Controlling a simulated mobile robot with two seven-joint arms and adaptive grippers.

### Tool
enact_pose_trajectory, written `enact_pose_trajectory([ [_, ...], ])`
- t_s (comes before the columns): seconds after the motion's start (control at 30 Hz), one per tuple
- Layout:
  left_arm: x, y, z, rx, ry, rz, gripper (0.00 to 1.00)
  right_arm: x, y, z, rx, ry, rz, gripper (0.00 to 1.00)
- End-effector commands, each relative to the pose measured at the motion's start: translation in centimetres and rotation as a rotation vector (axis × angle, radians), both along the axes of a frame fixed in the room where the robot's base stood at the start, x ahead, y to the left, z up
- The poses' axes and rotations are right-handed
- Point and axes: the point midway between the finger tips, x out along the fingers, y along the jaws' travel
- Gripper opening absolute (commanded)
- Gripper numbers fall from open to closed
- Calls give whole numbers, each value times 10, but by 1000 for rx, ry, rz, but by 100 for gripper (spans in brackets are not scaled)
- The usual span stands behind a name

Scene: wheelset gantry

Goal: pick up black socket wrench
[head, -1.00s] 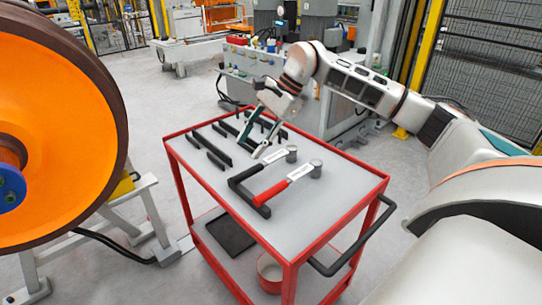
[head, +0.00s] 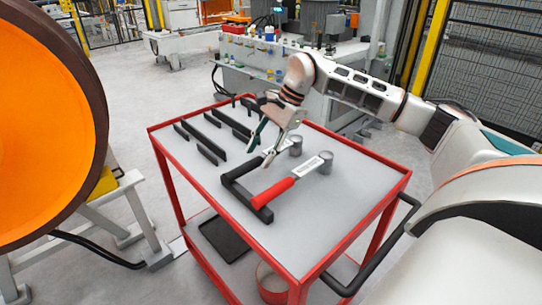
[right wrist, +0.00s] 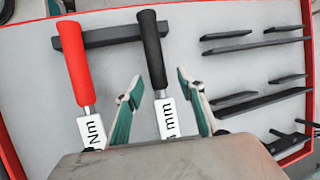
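The black socket wrench lies on the red cart (head: 330,235) with its black handle resting on a dark bar-shaped holder (head: 236,193). My left gripper is out of view.
Several black bars (head: 198,143) lie and stand on the far left part of the cart top. A large orange wheel (head: 40,130) stands at the left. A black handle (head: 375,255) sticks out from the cart's right end. The near part of the cart top is bare.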

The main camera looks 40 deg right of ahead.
Motion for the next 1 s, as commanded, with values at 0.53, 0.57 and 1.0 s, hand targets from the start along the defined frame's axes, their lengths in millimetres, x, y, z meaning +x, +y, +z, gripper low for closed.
enact_pose_trajectory([
  [0.53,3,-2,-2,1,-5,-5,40,5,22,-38,0,2,-1,39],
  [0.57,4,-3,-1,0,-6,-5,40,5,22,-38,0,2,-1,31],
  [1.0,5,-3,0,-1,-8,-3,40,5,22,-36,0,-1,0,0],
])
